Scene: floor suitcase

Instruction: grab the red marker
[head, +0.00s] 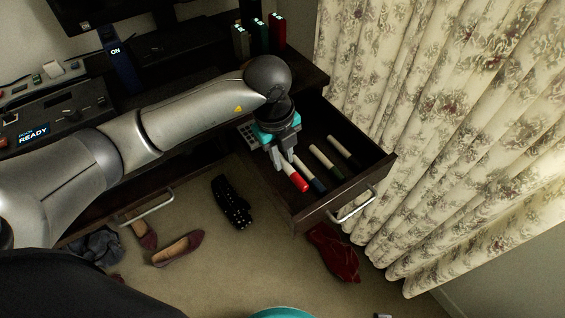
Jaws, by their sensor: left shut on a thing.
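The red marker (298,182) lies in the open drawer (315,210), nearest the drawer's left side, with its red cap toward the drawer front. My left gripper (283,162) reaches down into the drawer and is shut on the marker's pale body. Its fingers hide part of the marker, and I cannot tell whether the marker is lifted off the drawer floor. My right gripper is not in view.
A blue marker (317,183), a green marker (326,160) and a black marker (342,151) lie beside it in the drawer. A patterned curtain (430,110) hangs close on the right. Shoes (178,249) and clothes lie on the floor.

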